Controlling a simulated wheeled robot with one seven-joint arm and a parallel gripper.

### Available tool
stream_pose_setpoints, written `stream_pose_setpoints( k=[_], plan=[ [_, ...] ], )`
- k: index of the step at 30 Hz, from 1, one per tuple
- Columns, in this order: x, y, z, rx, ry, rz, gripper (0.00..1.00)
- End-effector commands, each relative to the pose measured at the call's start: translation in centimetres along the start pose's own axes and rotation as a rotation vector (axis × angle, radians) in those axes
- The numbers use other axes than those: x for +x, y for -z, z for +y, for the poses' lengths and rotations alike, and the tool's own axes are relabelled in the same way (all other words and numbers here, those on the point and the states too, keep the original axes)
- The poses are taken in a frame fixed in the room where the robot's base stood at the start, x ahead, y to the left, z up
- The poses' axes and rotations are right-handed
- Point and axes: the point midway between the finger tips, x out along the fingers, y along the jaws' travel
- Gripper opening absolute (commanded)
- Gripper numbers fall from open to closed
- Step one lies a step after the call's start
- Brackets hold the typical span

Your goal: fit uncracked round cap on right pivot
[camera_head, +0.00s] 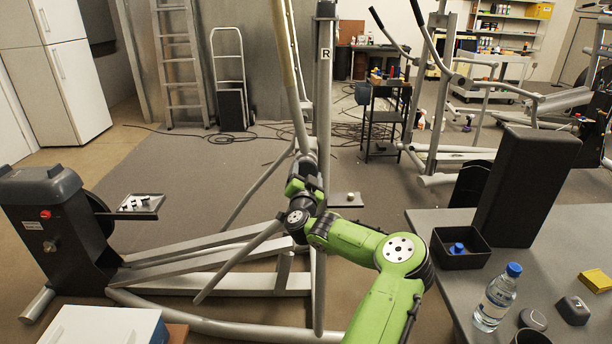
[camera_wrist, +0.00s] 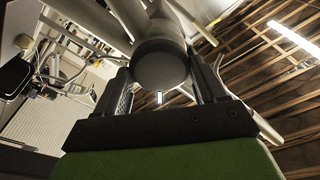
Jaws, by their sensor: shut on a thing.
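The elliptical machine stands in front of me, its right upright (camera_head: 325,70) marked with an R. My gripper (camera_head: 308,165) is at the right pivot, partway up that upright, where my wrist and the tubes hide most of the detail. In the wrist view, my gripper (camera_wrist: 165,85) has its two fingers on either side of a dark round cap (camera_wrist: 162,70) and is shut on it. The cap's flat face is towards the camera and shows no crack. The grey pivot tube is directly behind it. I cannot tell whether the cap is seated or only close to the pivot.
A tray (camera_head: 128,214) with small parts is by the machine's drive housing (camera_head: 45,225) at left. A small grey plate (camera_head: 338,203) with a round piece lies behind my arm. A table (camera_head: 440,217) at right carries a bottle (camera_head: 497,297) and a black bin (camera_head: 470,262).

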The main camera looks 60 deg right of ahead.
Motion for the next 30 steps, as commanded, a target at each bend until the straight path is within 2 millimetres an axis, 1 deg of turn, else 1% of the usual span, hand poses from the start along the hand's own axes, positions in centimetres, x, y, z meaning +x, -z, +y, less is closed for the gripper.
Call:
stream_pose_setpoints(
  k=[8, 9, 11, 12, 15, 20, 23, 26, 29, 30],
  plan=[
    [0.2, 0.0, 0.0, 0.000, 0.000, 0.000, 0.22],
    [0.2, 0.0, 0.0, 0.000, 0.000, 0.000, 0.72],
    [0.2, 0.0, 0.0, 0.000, 0.000, 0.000, 0.81],
    [0.2, 0.0, 0.0, 0.000, 0.000, 0.000, 0.87],
    [0.2, 0.0, 0.0, 0.000, 0.000, 0.000, 1.00],
    [0.2, 0.0, 0.0, 0.000, 0.000, 0.000, 1.00],
    [-0.2, 0.0, 0.0, -0.001, 0.001, 0.000, 1.00],
    [-1.5, 0.1, -0.1, -0.003, 0.002, -0.001, 1.00],
    [-3.9, 0.1, -0.1, -0.005, 0.003, -0.003, 1.00],
    [-5.0, 0.1, -0.1, -0.005, 0.003, -0.003, 1.00]
  ],
)
